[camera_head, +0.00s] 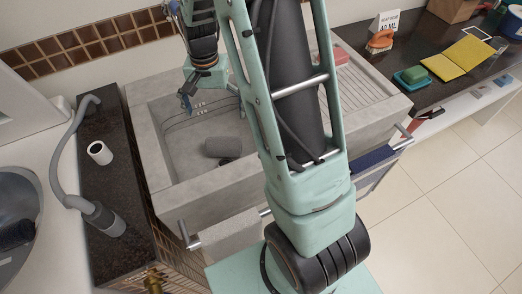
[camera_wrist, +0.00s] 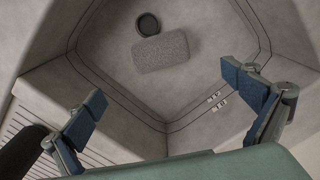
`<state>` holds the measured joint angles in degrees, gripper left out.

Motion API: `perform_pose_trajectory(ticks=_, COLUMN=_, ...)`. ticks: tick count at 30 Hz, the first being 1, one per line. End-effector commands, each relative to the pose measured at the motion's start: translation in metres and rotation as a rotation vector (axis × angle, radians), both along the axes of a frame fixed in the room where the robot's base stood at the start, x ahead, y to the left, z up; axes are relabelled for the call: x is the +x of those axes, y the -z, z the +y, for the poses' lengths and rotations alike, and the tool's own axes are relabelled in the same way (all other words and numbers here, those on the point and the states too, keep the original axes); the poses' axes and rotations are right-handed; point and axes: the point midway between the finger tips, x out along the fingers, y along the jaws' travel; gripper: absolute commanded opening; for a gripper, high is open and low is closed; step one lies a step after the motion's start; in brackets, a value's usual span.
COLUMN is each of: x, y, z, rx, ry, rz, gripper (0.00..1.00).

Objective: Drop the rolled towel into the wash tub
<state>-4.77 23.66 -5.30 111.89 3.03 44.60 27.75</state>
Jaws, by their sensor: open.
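The rolled towel (camera_head: 223,147) is a grey, textured bundle lying on the floor of the grey stone wash tub (camera_head: 168,160). In the wrist view the towel (camera_wrist: 160,48) lies beside the round dark drain (camera_wrist: 148,24). The wash tub (camera_wrist: 205,125) fills most of the wrist view. My gripper (camera_head: 187,102) hangs over the back left part of the tub. In the wrist view my gripper (camera_wrist: 170,100) has its two blue-padded fingers wide apart, with nothing between them. The towel is clear of both fingers.
A ribbed drainboard (camera_head: 352,80) adjoins the tub on the right. A dark counter (camera_head: 125,180) at left holds a white roll (camera_head: 100,153) and a grey hose (camera_head: 65,150). A grey cloth (camera_head: 231,234) hangs on the tub's front rail. Sponges (camera_head: 412,76) and yellow cloths (camera_head: 456,60) lie at right.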

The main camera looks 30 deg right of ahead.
Motion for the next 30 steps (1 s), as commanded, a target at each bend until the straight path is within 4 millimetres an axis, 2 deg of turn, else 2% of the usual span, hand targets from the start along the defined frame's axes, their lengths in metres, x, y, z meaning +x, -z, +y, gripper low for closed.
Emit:
perform_pose_trajectory(ticks=5, x=0.001, y=-0.017, z=0.0, rx=0.001, ry=0.0, rz=-0.005, gripper=1.0)
perform_pose_trajectory(ticks=12, x=0.002, y=-0.067, z=0.0, rx=0.0, ry=-0.001, rz=-0.007, gripper=1.0)
perform_pose_trajectory(ticks=18, x=0.001, y=-0.103, z=0.0, rx=0.0, ry=0.0, rz=-0.004, gripper=1.0)
perform_pose_trajectory(ticks=24, x=0.0, y=-0.119, z=0.0, rx=0.0, ry=0.0, rz=-0.001, gripper=1.0)
perform_pose_trajectory(ticks=30, x=0.0, y=-0.12, z=0.0, rx=0.0, ry=0.0, rz=-0.001, gripper=1.0)
